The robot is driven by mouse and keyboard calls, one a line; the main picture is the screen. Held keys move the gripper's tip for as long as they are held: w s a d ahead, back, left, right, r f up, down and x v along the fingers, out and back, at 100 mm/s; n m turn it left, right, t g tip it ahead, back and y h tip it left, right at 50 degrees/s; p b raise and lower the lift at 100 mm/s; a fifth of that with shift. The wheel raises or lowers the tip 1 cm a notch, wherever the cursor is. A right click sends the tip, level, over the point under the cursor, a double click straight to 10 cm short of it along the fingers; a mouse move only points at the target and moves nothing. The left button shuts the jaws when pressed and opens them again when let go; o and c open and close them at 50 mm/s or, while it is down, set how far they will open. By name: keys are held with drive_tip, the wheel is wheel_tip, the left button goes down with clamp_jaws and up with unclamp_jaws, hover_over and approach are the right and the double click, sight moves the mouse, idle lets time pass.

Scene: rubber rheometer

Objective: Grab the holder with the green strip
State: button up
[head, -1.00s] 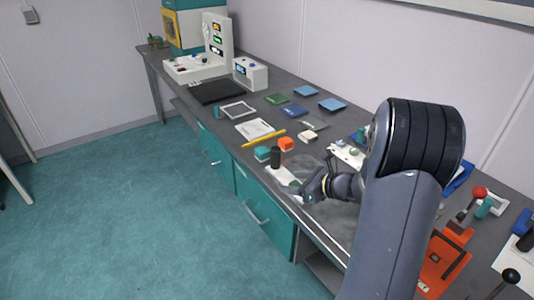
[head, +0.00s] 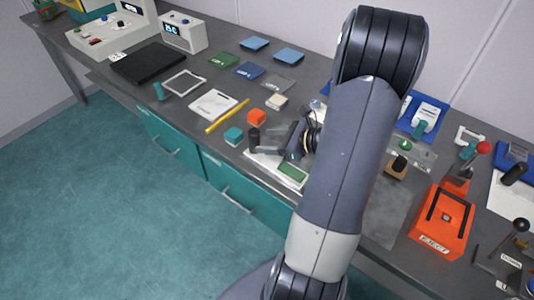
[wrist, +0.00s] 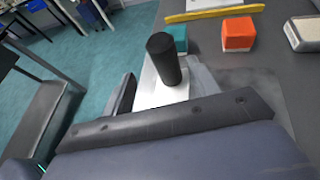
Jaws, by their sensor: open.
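The holder with the green strip is a white plate (head: 262,162) with an upright black cylindrical handle (head: 254,140) and a green strip (head: 293,172) at its near right end. It lies at the front edge of the bench. My gripper (head: 268,141) is open just to the right of the handle, its fingers pointing left toward it. In the wrist view the black handle (wrist: 167,58) stands ahead, between the lines of my two fingers (wrist: 160,92). The green strip is hidden there. I cannot tell whether either finger touches the handle.
A teal block (head: 233,136) and an orange block (head: 256,117) stand just behind the handle. A yellow bar (head: 227,116) and a white sheet (head: 213,104) lie farther left. An orange eject fixture (head: 442,222) stands at the right. My arm hides part of the bench.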

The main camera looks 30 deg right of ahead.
sight(250, 139)
drive_tip(key=x, duration=0.5)
drive_tip(key=p+x, duration=0.1)
drive_tip(key=x, duration=0.1)
drive_tip(key=shift+w+d+f, duration=0.1)
drive_tip(key=shift+w+d, duration=0.05)
drive_tip(key=shift+w, duration=0.2)
drive_tip(key=c, duration=1.2)
